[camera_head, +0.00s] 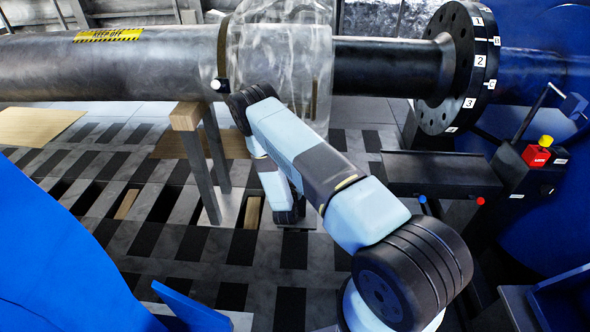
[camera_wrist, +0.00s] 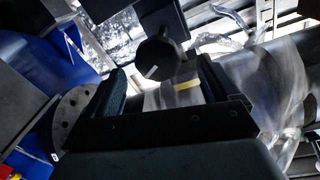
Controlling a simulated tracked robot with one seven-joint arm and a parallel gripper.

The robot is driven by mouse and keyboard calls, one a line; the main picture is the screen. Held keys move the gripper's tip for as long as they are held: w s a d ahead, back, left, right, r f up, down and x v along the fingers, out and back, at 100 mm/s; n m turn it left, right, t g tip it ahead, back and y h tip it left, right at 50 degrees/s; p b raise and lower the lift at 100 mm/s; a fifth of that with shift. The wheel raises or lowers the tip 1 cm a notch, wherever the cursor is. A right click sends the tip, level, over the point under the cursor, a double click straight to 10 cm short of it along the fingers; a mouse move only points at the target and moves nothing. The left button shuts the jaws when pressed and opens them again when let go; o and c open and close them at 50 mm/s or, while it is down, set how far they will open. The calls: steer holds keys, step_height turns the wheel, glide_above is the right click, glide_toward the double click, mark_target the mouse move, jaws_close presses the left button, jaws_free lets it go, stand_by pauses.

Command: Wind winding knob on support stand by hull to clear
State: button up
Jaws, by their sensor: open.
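In the wrist view, a dark round knob (camera_wrist: 157,60) with a pale mark on its face is on or just in front of a dark block-like stand part (camera_wrist: 150,12). My gripper (camera_wrist: 163,72) is open, its two dark fingers on the left and right of the picture's middle. The knob shows between and just beyond the fingertips. I cannot tell whether a finger touches it. In the head view my arm crosses the middle, and the gripper and knob are hidden. A trestle stand (camera_head: 186,115) with a wooden top stands under the long pipe.
The long grey pipe (camera_head: 150,62) meets a plastic-wrapped section (camera_head: 275,45). A black numbered flange (camera_head: 455,70) is right of it. A dark box (camera_head: 440,172) and a red-and-yellow emergency button (camera_head: 540,150) stand at the right. Blue hull-like bodies (camera_head: 60,260) flank the slatted floor.

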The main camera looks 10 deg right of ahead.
steer(key=v, duration=0.7)
